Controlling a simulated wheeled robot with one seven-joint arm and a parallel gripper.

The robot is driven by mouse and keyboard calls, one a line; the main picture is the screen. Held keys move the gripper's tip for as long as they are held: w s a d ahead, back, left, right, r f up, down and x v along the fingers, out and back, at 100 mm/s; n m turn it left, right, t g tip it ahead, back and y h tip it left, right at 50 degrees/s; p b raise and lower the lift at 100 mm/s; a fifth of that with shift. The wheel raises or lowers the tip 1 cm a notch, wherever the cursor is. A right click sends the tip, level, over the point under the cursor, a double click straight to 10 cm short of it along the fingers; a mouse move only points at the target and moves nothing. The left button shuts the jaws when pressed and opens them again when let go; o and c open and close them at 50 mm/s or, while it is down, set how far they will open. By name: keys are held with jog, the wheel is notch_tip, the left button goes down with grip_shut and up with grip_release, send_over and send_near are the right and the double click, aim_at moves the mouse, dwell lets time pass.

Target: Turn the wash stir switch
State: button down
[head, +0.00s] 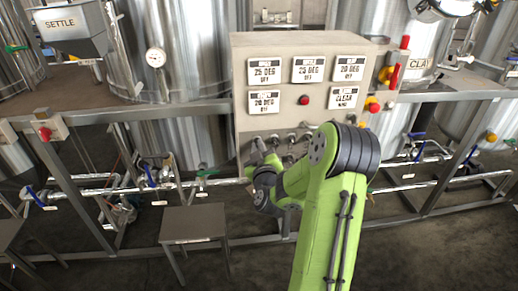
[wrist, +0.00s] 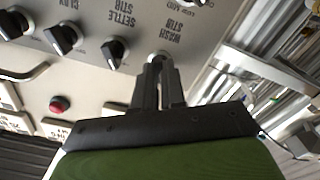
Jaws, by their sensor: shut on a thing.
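The wash stir switch (wrist: 160,57) is on the grey control panel, beside its upside-down "WASH STIR" label in the wrist view. My gripper (wrist: 158,72) is shut on it, and the black fingers hide most of the knob, so its pointing direction cannot be told. In the head view the control panel (head: 285,97) stands in the middle. My gripper (head: 258,153) is at its lower left part, partly hidden by my own wrist.
The settle stir knob (wrist: 114,50) and another black knob (wrist: 65,38) sit left of my fingers in the wrist view. A red button (wrist: 60,104) is below them. A small grey table (head: 193,224) stands on the floor. Pipes and frame bars run along both sides.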

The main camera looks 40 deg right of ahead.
jog(key=shift+m, duration=0.3)
jog(key=m, duration=1.1)
dwell(0.4)
jog(key=shift+m, duration=0.3)
jog(key=c, duration=1.2)
grip_release()
